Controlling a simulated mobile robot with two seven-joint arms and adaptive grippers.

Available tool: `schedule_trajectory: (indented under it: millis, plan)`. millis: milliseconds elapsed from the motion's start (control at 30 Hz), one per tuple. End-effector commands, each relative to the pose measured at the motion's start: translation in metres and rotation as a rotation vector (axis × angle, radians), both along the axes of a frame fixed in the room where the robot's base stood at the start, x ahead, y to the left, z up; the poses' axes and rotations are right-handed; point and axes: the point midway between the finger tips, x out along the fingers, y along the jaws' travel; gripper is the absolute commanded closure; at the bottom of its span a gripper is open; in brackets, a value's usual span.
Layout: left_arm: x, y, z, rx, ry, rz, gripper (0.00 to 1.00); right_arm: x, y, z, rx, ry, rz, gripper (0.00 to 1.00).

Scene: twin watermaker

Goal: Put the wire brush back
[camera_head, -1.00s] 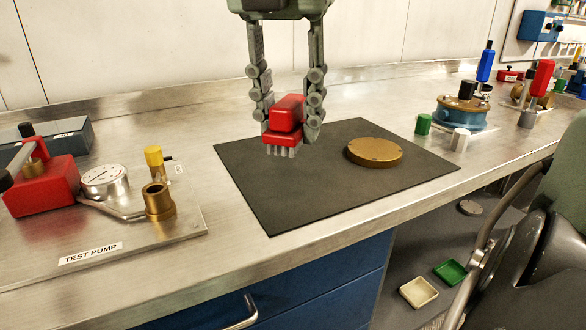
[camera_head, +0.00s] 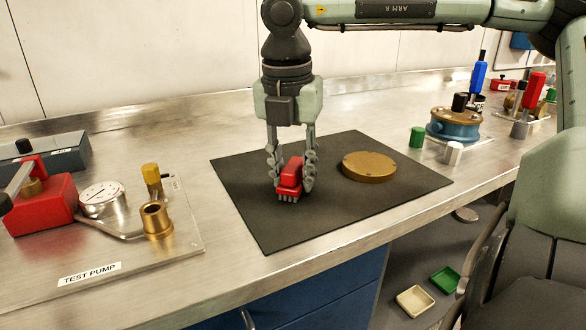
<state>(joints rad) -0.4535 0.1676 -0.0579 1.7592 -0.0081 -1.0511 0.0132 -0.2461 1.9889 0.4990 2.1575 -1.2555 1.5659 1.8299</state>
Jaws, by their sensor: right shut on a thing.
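The wire brush (camera_head: 291,174) has a red block handle and short grey bristles pointing down. My right gripper (camera_head: 292,183) points down and is shut on the brush, one finger on each side of the red handle. The brush is low over the black mat (camera_head: 250,228), left of the brass disc; I cannot tell whether the bristles touch the mat. My left gripper is not in view.
A brass disc (camera_head: 369,166) lies on the mat. The test pump (camera_head: 45,205) with gauge and brass fitting (camera_head: 156,220) stands at left. Green (camera_head: 417,137) and silver (camera_head: 453,152) cylinders and a blue pump (camera_head: 455,125) stand at right. The bench's front strip is clear.

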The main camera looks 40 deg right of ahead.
Motion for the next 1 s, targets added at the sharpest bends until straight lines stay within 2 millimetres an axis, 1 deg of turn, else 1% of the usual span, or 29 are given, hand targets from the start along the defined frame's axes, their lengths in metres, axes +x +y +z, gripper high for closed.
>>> schedule_trajectory:
  millis: [267, 367, 500, 533, 700, 1000]
  plan:
    - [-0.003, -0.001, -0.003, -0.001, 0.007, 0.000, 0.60, 0.000, 0.000, -0.001, 0.000, -0.001, 0.000, 0.97]
    - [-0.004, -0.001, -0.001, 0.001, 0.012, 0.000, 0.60, 0.000, 0.000, -0.002, 0.000, -0.001, 0.000, 0.97]
    - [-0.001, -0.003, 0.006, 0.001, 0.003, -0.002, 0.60, 0.000, 0.000, -0.003, -0.001, 0.000, 0.000, 0.97]
    - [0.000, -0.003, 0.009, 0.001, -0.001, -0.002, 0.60, 0.000, 0.000, -0.003, 0.000, 0.000, 0.000, 0.69]
    - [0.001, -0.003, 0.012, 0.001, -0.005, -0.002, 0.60, 0.000, 0.000, -0.003, 0.000, 0.000, 0.000, 0.49]
    - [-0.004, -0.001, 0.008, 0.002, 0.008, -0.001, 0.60, 0.000, 0.000, -0.002, 0.000, 0.000, 0.000, 0.49]
